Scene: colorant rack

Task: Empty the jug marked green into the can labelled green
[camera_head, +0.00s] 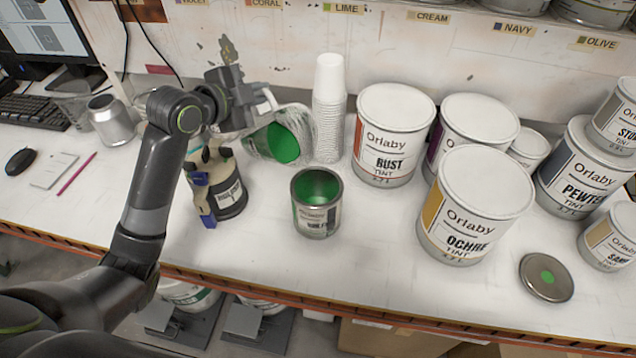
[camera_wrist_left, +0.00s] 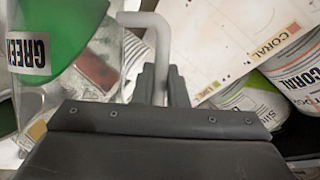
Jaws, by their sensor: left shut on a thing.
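The clear jug (camera_head: 279,143) with green liquid is held tilted in the head view, its mouth toward the right, above and to the left of the open can. My left gripper (camera_head: 262,106) is shut on the jug's handle. In the left wrist view the jug (camera_wrist_left: 62,35) carries a GREEN label, and its pale handle (camera_wrist_left: 158,40) sits between the fingers (camera_wrist_left: 160,85). The open can (camera_head: 317,215) stands upright on the bench with green inside; its label is too small to read surely. My right gripper is not in view.
A lid with a green dot (camera_head: 547,277) lies at the front right. Stacked white cups (camera_head: 329,100) stand just behind the can. Rust (camera_head: 390,140) and Ochre (camera_head: 470,205) tins stand to the right. A dark container with a blue clamp (camera_head: 228,195) stands left of the can.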

